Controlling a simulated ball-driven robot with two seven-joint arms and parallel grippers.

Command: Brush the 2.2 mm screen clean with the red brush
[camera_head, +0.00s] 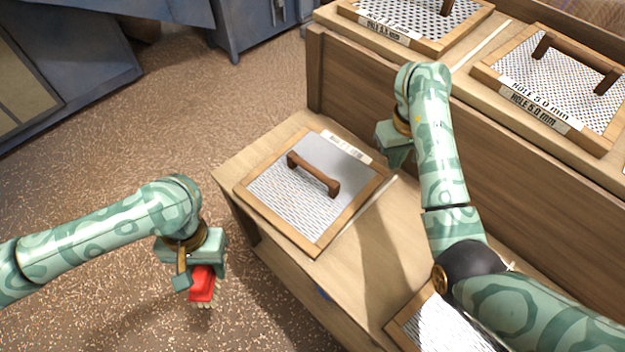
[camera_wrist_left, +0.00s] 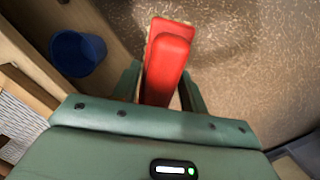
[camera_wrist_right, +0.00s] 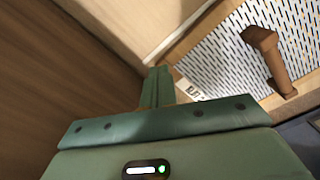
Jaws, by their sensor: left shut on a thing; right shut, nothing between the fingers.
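The red brush (camera_head: 202,284) is held in my left gripper (camera_head: 195,272), which is shut on it beside the lower bench, over the floor. Its red body also shows in the left wrist view (camera_wrist_left: 167,65). A wood-framed screen (camera_head: 306,196) with a brown handle (camera_head: 313,174) lies on the lower bench, right of the brush and apart from it. Its label is too small to read surely. My right gripper (camera_head: 396,157) is shut and empty above the screen's far right corner. In the right wrist view its fingers (camera_wrist_right: 157,88) are together, with the screen (camera_wrist_right: 225,60) beside them.
Two framed screens, one labelled HOLE 5.0 mm (camera_head: 545,92), lie on the higher shelf. Another screen (camera_head: 437,325) lies at the bench's near end, partly hidden by my right arm. A blue bucket (camera_wrist_left: 77,53) stands beside the bench. The floor at left is open.

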